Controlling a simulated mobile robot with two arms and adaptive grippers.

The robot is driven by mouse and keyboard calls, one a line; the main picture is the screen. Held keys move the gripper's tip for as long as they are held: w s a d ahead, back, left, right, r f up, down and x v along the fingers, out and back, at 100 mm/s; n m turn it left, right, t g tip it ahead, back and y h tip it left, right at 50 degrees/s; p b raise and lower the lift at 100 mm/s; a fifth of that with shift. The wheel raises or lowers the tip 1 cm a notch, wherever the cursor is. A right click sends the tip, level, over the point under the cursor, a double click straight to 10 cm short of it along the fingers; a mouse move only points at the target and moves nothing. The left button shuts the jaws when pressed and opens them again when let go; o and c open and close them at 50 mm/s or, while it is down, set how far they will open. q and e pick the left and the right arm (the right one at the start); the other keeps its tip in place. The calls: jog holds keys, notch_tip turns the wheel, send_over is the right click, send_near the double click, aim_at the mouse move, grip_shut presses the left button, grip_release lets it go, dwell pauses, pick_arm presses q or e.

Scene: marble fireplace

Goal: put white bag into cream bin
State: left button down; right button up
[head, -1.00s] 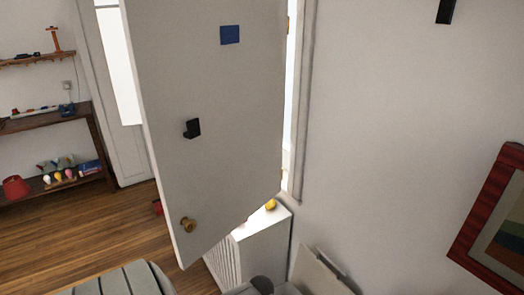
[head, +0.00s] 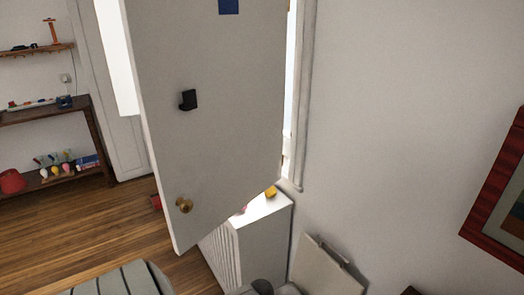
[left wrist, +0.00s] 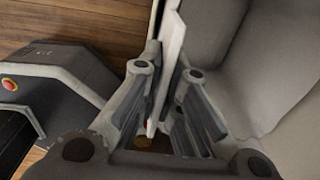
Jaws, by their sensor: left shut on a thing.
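My left gripper (left wrist: 163,100) is shut on a thin white thing in the left wrist view. This looks like the white bag (left wrist: 172,45), seen nearly edge-on, running up between the two fingers. Its broad faces are mostly hidden from this angle. In the head view a flat, cream-white upright thing (head: 322,268) shows at the bottom edge beside the wall; I cannot tell whether it is the same bag. I cannot make out a cream bin in either view. My right gripper is not in view.
A white door (head: 215,110) stands ajar, with a brass knob (head: 184,205). A white radiator cover (head: 262,230) is behind it. Wooden shelves (head: 45,115) stand at the left, with open floor (head: 80,230) before them. A red-framed picture (head: 497,205) hangs at the right.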

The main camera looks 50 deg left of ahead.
pick_arm(q)
jog(key=c, duration=1.5)
grip_release()
jog(key=shift+c, duration=0.2)
jog(key=shift+r, duration=0.1)
notch_tip(320, 180, up, 12)
jog(key=shift+s+f, duration=0.1)
